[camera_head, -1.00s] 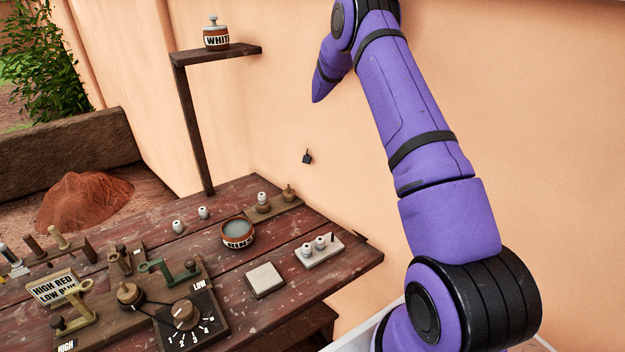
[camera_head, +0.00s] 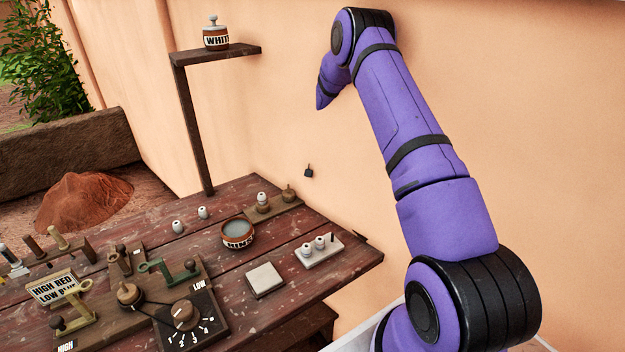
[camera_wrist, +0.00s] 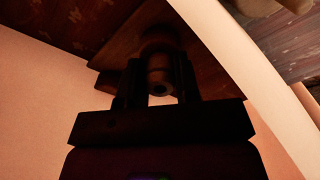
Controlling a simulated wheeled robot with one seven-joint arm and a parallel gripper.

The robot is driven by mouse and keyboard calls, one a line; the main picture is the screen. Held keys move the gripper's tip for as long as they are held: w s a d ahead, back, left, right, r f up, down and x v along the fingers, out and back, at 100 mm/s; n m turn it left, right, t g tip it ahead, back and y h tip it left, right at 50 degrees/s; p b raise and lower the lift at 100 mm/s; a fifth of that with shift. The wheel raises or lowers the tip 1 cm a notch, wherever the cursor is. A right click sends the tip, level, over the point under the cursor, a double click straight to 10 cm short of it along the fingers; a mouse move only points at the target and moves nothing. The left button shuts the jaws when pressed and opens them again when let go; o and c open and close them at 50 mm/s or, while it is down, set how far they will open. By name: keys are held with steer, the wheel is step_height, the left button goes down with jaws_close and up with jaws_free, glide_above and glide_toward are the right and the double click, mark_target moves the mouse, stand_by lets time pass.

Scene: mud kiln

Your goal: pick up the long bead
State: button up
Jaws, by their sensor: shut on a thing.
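In the wrist view my gripper (camera_wrist: 159,70) is shut, with its two dark fingers on either side of a rounded, banded bead (camera_wrist: 160,82). The bead has a dark hole in the end facing the camera. It is in deep shadow, so its colour and full length are hard to tell; it appears to be the long bead.
The red-brown table (camera_head: 335,266) carries a lime bowl (camera_head: 237,241), loose white beads (camera_head: 178,227), a small tray with white beads (camera_head: 311,257), a pale square tile (camera_head: 265,280) and a dial board (camera_head: 187,318). The wall (camera_head: 270,110) stands close behind. A shelf (camera_head: 225,51) holds a white-labelled jar.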

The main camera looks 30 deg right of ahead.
step_height(320, 180, up, 10)
stand_by(0.6)
steer(key=shift+s, duration=0.1)
stand_by(0.3)
